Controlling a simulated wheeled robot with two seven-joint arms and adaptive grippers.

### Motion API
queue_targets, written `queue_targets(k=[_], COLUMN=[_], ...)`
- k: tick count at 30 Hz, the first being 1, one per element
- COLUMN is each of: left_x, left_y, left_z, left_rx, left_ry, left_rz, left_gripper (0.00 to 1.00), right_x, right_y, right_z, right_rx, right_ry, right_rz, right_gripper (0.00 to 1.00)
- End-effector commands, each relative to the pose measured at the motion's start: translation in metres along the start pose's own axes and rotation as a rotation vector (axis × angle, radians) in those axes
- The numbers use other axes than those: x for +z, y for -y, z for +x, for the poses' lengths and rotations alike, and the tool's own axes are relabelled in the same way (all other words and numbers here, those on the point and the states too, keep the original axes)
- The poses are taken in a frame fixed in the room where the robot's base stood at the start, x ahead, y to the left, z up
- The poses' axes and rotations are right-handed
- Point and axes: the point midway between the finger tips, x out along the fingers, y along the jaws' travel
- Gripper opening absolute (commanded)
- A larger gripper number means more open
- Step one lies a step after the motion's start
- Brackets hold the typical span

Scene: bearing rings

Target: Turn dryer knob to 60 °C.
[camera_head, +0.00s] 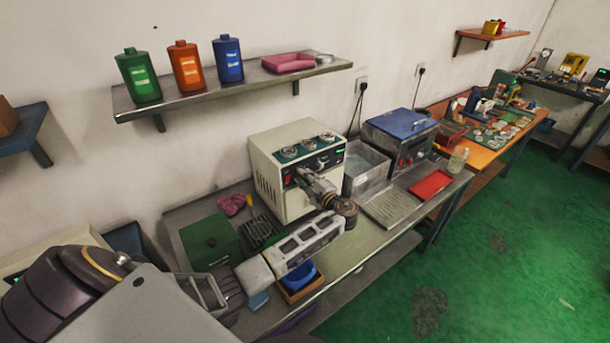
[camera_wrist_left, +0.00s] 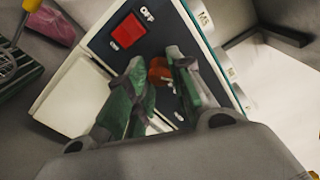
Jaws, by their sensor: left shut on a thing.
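A cream dryer-like machine (camera_head: 268,172) with a dark front panel stands on the bench against the wall. My left gripper (camera_head: 305,176) is at this front panel. In the left wrist view the green-padded fingers (camera_wrist_left: 160,78) are closed around a red-orange knob (camera_wrist_left: 158,68) on the dark panel. Most of the knob is hidden by the fingers, so its pointer and any temperature marks cannot be read. A red switch (camera_wrist_left: 127,31), labelled OFF and ON, sits beside it on the panel. My right gripper is not in view.
A water basin (camera_head: 368,168) and a blue-lidded unit (camera_head: 398,122) stand to the right of the machine. A green box (camera_head: 210,241) stands to the left. A shelf with bottles (camera_head: 186,66) hangs above.

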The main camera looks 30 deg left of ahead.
Motion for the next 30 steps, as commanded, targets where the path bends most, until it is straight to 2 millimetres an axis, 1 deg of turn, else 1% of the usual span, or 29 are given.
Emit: queue_targets(k=[1,8,18,19,24,30], left_x=[0.0,-0.001,-0.001,-0.001,-0.001,0.0], left_y=[0.002,0.0,0.0,0.0,0.0,0.0], left_z=[-0.001,-0.001,-0.001,-0.001,0.0,0.0], left_rx=[0.001,0.002,0.002,0.002,0.002,0.002], left_ry=[-0.002,-0.001,-0.001,-0.001,0.0,0.001], left_rz=[0.012,0.045,0.047,0.047,0.046,0.046], left_gripper=[0.0,0.0,0.0,0.24,0.45,0.45], right_x=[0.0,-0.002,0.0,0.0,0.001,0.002], right_y=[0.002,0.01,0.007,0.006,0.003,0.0], right_z=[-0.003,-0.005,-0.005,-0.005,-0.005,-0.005], right_rx=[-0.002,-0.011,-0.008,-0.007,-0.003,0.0], right_ry=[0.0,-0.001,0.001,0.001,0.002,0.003], right_rz=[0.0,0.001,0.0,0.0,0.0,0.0], right_gripper=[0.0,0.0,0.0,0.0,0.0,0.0])
